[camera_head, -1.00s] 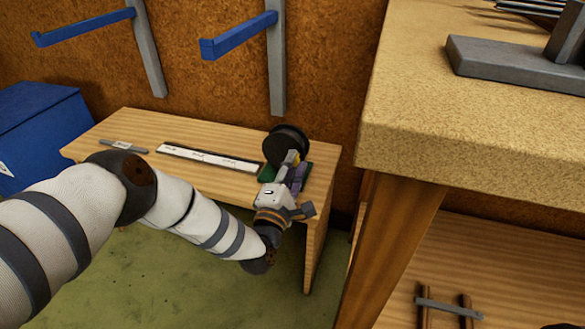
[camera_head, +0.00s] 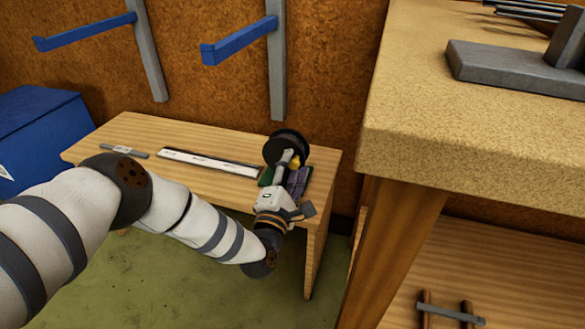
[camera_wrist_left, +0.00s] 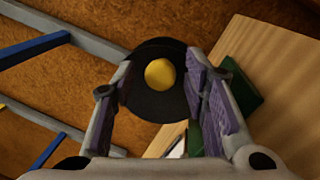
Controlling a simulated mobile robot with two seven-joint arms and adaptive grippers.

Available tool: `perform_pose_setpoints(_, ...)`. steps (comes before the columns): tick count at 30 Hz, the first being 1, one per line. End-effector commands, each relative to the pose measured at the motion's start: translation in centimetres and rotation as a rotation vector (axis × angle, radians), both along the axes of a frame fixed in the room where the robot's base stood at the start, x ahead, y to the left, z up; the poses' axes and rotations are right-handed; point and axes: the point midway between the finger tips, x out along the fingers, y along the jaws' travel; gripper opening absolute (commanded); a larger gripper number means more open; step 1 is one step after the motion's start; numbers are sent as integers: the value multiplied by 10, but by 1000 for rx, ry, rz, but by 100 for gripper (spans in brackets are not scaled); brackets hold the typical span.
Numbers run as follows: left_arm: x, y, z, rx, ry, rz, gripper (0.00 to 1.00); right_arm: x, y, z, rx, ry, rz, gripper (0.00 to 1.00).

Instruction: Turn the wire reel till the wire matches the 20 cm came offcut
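The wire reel (camera_head: 277,141) is a black disc at the right end of the low wooden bench. It also shows in the left wrist view (camera_wrist_left: 157,109), with a round yellow knob (camera_wrist_left: 160,74) on its face. My left gripper (camera_head: 288,163) is in front of the reel. In the left wrist view its fingers (camera_wrist_left: 160,85) are open on both sides of the knob, with gaps visible. A short grey strip (camera_head: 124,149) with a pale label, possibly the came offcut, lies at the bench's left. I cannot make out the wire. My right gripper is out of view.
A long white strip (camera_head: 210,162) with a dark edge lies along the bench (camera_head: 222,183). A green block (camera_wrist_left: 238,90) is beside the reel. Blue rack arms (camera_head: 240,42) stick out above. A thick worktop (camera_head: 440,120) stands to the right, a blue box (camera_head: 40,135) to the left.

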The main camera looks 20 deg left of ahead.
Motion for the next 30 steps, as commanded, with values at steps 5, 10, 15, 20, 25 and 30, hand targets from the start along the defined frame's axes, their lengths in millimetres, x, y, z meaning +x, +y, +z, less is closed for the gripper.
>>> perform_pose_setpoints(5, 0, -1, 0, 0, 1, -1, 43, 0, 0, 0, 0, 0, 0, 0)
perform_pose_setpoints(10, -11, -1, -3, -1, 3, -3, 43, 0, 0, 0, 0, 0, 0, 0)
perform_pose_setpoints(15, -56, -1, -9, -2, 5, -3, 43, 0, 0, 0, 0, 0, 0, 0)
perform_pose_setpoints(20, -95, 0, -15, 0, 4, -1, 43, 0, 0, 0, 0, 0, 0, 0)
perform_pose_setpoints(25, -116, -1, -17, 0, 2, -1, 43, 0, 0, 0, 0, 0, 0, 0)
perform_pose_setpoints(30, -120, -1, -17, 0, 0, 0, 43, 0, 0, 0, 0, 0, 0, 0)
